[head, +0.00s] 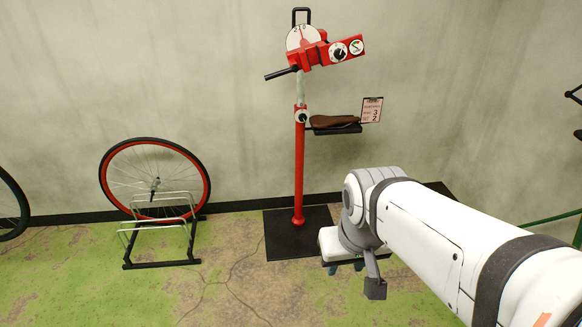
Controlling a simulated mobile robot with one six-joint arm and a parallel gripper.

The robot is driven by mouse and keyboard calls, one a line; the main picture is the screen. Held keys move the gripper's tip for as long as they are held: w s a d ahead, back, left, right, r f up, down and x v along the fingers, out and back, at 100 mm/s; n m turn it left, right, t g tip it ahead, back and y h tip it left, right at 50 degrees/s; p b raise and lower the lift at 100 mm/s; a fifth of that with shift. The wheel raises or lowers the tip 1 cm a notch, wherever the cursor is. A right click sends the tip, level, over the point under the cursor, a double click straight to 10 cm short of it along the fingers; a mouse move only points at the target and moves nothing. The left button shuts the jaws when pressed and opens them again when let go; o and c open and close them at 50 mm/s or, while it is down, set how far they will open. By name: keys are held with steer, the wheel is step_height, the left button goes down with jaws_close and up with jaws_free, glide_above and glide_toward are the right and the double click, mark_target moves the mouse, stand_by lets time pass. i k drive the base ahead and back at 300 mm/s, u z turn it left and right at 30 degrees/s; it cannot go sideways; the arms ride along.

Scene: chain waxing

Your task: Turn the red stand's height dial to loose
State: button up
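The red stand (299,175) stands upright on a black base plate by the back wall. A small round dial (302,116) sits on the collar of its post, below the pale upper tube. Its red clamp head above carries a dial with a black knob (339,53) and a white and green round gauge (356,46). I cannot read any dial's setting, nor tell by a label which one is for height. My gripper (345,268) hangs low, right of and in front of the post, well apart from every dial. Its bluish fingertips look spread, with nothing seen between them; the arm partly hides it.
A tray (345,129) with a brown item and a sign card (372,110) juts right from the post. A red-rimmed wheel (112,190) stands in a floor rack (160,263) at left. A green bar (550,219) is at far right. The floor between rack and stand is clear.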

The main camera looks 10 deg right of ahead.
mark_target(303, 118)
steer(key=u, duration=0.35)
steer(key=i, duration=0.7)
steer(key=u, duration=0.45)
steer(key=i, duration=1.7)
steer(key=z, duration=0.4)
steer(key=i, duration=0.9)
steer(key=z, duration=0.5)
steer(key=k, duration=0.9)
steer(key=z, duration=0.15)
steer(key=i, duration=0.9)
steer(key=u, duration=0.05)
